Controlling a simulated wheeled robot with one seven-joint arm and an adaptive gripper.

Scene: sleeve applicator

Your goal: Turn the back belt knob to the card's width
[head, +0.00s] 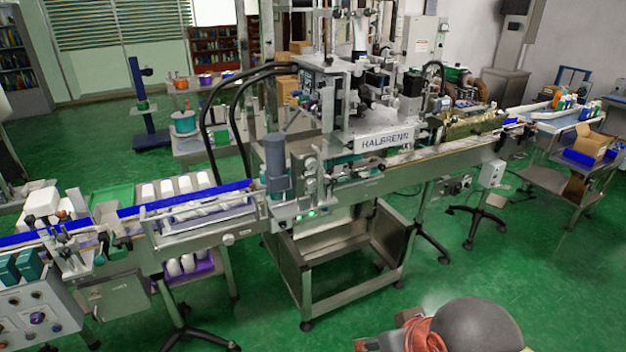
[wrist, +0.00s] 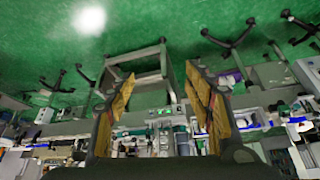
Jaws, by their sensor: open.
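The sleeve applicator (head: 385,142), marked HALBRENN, stands over a long conveyor (head: 450,157) in the middle of the head view. Several small round knobs and fittings show along its front, one being a pale knob (head: 228,239) on the conveyor side. I cannot tell which is the back belt knob, and I cannot make out the width card. My gripper (wrist: 160,78) is open and empty in the wrist view, its two yellow-padded fingers spread apart. It touches nothing that I can see. The machine line shows upside down and small beyond the fingers.
A metal frame cart (head: 345,262) stands under the machine. A control box (head: 491,174) on a stand and a steel side table (head: 575,172) with cartons are at right. A panel with buttons (head: 35,318) is at lower left. Green floor (head: 400,300) lies open in front.

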